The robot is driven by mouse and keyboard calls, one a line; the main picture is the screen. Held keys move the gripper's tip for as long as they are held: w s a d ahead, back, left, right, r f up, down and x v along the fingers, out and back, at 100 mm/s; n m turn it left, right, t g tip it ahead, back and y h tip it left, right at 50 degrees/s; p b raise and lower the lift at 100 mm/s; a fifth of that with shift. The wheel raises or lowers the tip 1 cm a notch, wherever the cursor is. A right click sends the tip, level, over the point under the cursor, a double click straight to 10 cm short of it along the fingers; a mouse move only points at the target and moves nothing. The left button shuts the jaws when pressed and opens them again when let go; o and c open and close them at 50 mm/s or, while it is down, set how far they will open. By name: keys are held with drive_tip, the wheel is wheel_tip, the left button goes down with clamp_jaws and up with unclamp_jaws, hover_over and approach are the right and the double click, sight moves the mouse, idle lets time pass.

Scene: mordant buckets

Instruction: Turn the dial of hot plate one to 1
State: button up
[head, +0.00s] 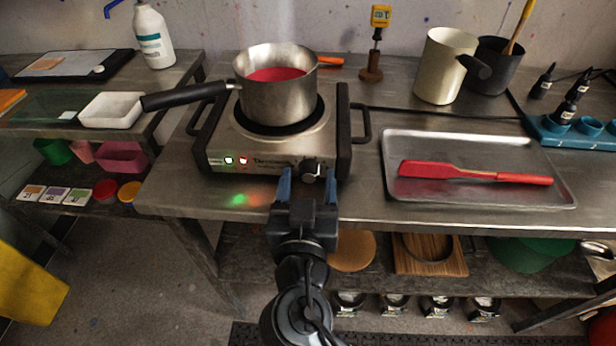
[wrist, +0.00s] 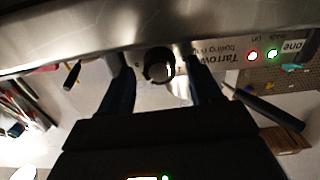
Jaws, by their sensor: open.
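The hot plate (head: 270,140) is a steel box with black side handles, standing on the steel bench. Its black dial (head: 311,167) is on the front panel, right of a green and a red lit lamp. My gripper (head: 308,178) is open at the front panel, one blue finger on each side of the dial. In the wrist view, which looks upside down, the dial (wrist: 159,67) sits between the spread fingers (wrist: 162,85), with gaps visible at both sides. A label reading "one" (wrist: 293,46) shows there. The dial's setting is too small to read.
A steel pot (head: 277,95) of red liquid stands on the hot plate, its black handle reaching left. A metal tray (head: 470,145) with a red spatula (head: 475,173) lies to the right.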

drive_tip(key=shift+w, duration=0.15)
drive_tip(key=shift+c, duration=0.4)
drive_tip(key=c, duration=1)
drive_tip(key=shift+o, duration=0.2)
